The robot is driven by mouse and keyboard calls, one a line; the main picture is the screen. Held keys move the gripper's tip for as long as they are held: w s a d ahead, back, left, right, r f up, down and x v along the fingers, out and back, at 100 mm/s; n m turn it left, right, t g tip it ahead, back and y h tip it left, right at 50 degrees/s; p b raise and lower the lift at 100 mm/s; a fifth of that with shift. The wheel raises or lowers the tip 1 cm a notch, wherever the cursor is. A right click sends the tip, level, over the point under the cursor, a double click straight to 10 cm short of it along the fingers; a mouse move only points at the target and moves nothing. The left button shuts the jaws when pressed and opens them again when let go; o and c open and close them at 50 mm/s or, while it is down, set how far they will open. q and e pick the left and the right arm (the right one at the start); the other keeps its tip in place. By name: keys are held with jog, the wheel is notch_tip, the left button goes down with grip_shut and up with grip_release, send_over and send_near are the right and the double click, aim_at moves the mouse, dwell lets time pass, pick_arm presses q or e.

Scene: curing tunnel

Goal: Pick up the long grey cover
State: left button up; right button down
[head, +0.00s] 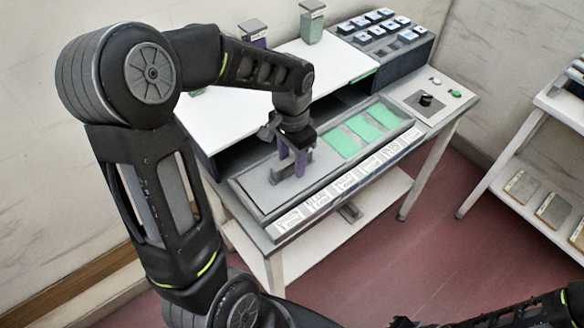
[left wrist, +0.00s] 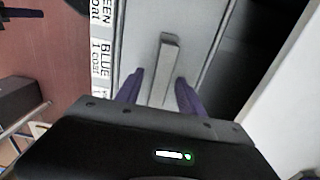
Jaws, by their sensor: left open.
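The long grey cover (head: 262,194) lies flat over the left part of the long tray on the bench, beside green panels (head: 362,128). In the left wrist view the cover (left wrist: 203,48) has a raised grey bar handle (left wrist: 167,65). My left gripper (head: 292,163) is over the cover, pointing down. Its purple fingers are open, one on each side of the handle's near end, with visible gaps; the near end is partly hidden by the gripper body. Part of my right arm shows at the lower right of the head view; its fingers cannot be made out.
A white-topped tunnel (head: 232,103) stands behind the tray, with a green jar (head: 311,22) on top. A dark rack (head: 383,38) of several pale blocks is at the back right. A control panel (head: 427,100) has a black knob. A shelf unit (head: 530,205) stands farther right.

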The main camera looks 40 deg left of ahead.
pick_arm(q)
grip_shut()
dwell(0.5)
